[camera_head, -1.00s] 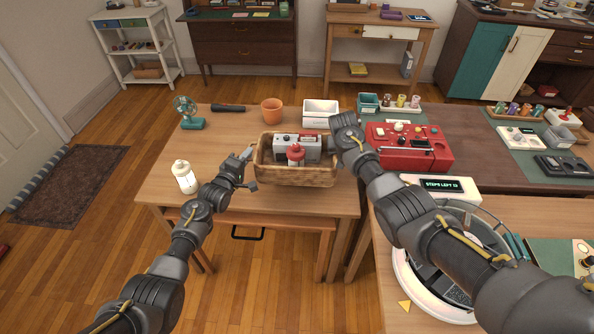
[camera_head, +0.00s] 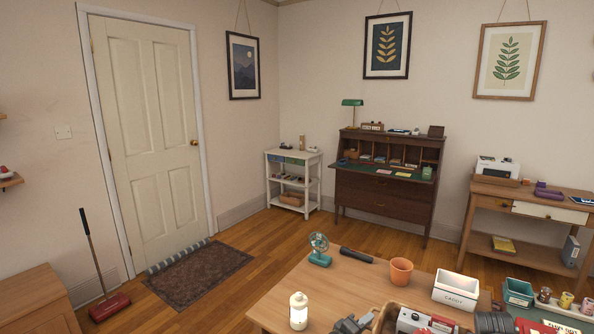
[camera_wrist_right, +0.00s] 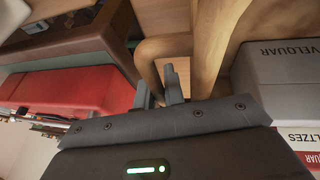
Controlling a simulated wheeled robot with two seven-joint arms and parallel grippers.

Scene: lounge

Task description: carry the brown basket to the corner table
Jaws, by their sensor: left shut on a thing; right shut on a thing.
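The brown basket (camera_head: 381,318) is cut off by the bottom edge of the head view, at the near edge of the wooden table (camera_head: 300,285). A grey and red device (camera_head: 420,321) sits in it. My left gripper (camera_head: 358,325) is shut on the basket's left side. My right gripper (camera_head: 490,322) is at its right side; in the right wrist view its fingers (camera_wrist_right: 160,86) are shut on the tan basket rim (camera_wrist_right: 207,45). The basket's underside is hidden. A white shelved stand (camera_head: 293,160) stands near the room's corner; I cannot tell if it is the corner table.
On the wooden table are a green fan (camera_head: 319,248), a lantern (camera_head: 298,311), a dark cylinder (camera_head: 356,255), a terracotta pot (camera_head: 401,271) and a white caddy (camera_head: 456,288). Floor is open before the desk (camera_head: 385,190).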

